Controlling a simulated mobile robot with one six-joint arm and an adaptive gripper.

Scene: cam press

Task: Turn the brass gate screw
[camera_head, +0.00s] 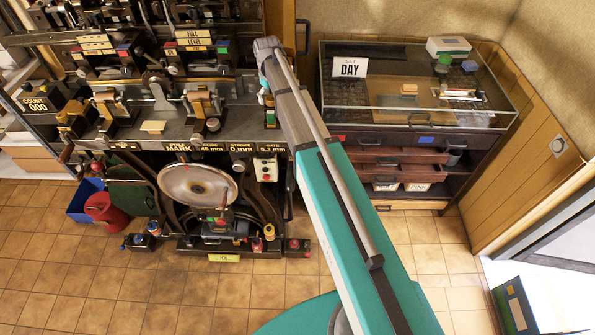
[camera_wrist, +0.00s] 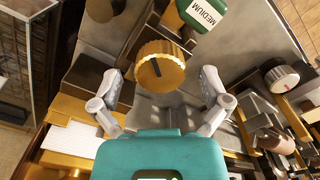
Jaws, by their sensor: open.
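The brass gate screw (camera_wrist: 161,68) shows in the wrist view as a ribbed round brass knob with a dark mark on its face. My gripper (camera_wrist: 159,84) is open, with one grey finger on each side of the knob. Gaps show between the fingers and the knob, and I see no contact. In the head view my teal and grey arm (camera_head: 335,190) reaches to the right end of the press bench, and I cannot make out the screw there.
A black dial with a white face (camera_wrist: 283,78) is to the right. In the head view, a GATE 5.3 mm label (camera_head: 265,148) sits on the press front, and a glass-topped cabinet (camera_head: 425,115) stands right of the arm.

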